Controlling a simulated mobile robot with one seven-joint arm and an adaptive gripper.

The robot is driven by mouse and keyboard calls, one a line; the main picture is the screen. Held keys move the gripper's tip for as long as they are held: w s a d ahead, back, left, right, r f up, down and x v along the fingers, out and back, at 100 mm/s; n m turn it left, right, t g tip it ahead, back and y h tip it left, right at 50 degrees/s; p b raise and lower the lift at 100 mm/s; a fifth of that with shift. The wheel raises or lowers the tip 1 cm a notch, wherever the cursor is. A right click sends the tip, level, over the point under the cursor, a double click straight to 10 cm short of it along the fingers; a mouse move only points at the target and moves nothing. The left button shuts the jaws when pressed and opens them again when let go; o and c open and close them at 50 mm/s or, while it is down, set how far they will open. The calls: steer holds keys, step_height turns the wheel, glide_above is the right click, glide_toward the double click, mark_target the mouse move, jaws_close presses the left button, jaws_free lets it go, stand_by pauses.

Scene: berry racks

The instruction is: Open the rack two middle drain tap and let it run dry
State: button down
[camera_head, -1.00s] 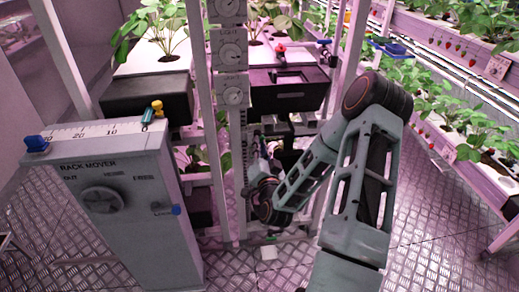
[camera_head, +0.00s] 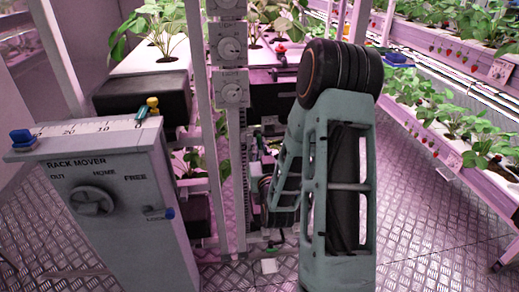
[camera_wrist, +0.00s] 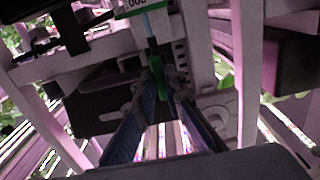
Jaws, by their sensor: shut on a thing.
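In the wrist view, the two fingers of my gripper (camera_wrist: 157,98) converge on a slim green piece (camera_wrist: 158,72), which looks like a tap handle. The gripper is shut on it. A thin blue line (camera_wrist: 148,27) runs just above the green piece, under a pale label with a green edge (camera_wrist: 135,4). I cannot read which rack or level the label names, and no water shows. In the head view, my arm covers the rack's middle level, and my gripper cannot be made out there.
Pale rack posts (camera_head: 200,110) and a column of dials (camera_head: 231,92) stand close left of my arm. The rack mover console (camera_head: 105,200) is at the left. Plant rows (camera_head: 450,130) line the right. Metal floor (camera_head: 425,235) is clear at the right.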

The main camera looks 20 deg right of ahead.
stand_by(0.4)
steer(key=c, duration=2)
jaws_free()
steer(key=shift+r, duration=0.1)
steer(key=shift+r, duration=4.9)
